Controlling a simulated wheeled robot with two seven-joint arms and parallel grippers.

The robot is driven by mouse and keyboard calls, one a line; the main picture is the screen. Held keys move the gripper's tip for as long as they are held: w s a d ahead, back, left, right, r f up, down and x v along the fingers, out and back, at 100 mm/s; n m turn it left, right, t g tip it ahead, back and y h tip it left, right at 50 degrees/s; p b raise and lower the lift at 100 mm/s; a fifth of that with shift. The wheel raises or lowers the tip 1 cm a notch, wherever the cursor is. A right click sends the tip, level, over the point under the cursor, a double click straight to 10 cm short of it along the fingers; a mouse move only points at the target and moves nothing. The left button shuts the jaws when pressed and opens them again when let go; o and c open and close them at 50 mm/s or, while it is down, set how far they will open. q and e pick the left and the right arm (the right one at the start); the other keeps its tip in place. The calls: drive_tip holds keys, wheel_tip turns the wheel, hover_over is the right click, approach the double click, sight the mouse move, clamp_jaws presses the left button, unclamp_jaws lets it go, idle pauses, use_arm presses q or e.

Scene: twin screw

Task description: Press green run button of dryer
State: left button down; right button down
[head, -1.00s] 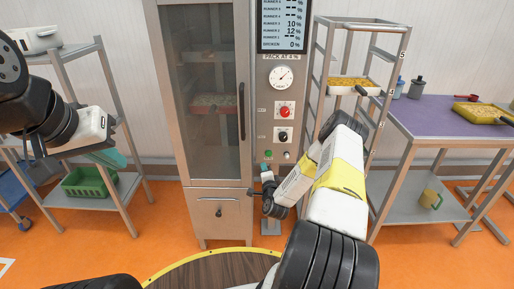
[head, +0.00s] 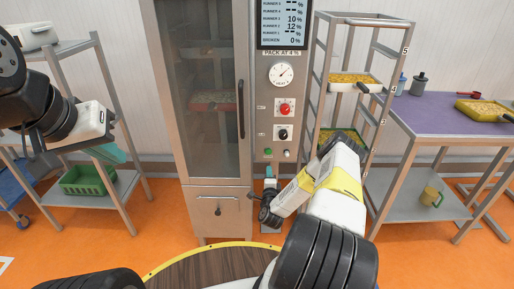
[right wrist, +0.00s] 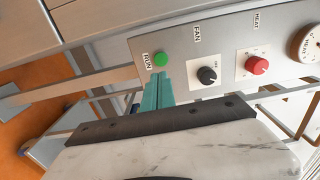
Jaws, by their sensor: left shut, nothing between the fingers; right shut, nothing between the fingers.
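The dryer (head: 216,193) is a tall grey cabinet with a glass door and a control panel. Its green run button (head: 267,152) is low on the panel; in the right wrist view the button (right wrist: 160,59) sits by the label RUN. My right gripper (head: 270,170) is just below the button in the head view. Its teal fingers (right wrist: 158,90) are closed and empty, with the tips close to the button; I cannot tell whether they touch it. My left gripper (head: 110,153) is shut and empty, off to the left in front of a shelf.
A black fan knob (right wrist: 207,75) and red heat knob (right wrist: 257,65) are beside the run button. A wheeled rack (head: 321,95) with trays stands right of the dryer, then a purple-topped table (head: 435,115). A shelf (head: 125,185) with a green basket (head: 88,180) is at left.

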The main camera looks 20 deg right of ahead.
sight(268, 153)
drive_tip(key=x, duration=1.1)
drive_tip(key=shift+w+d, duration=0.1)
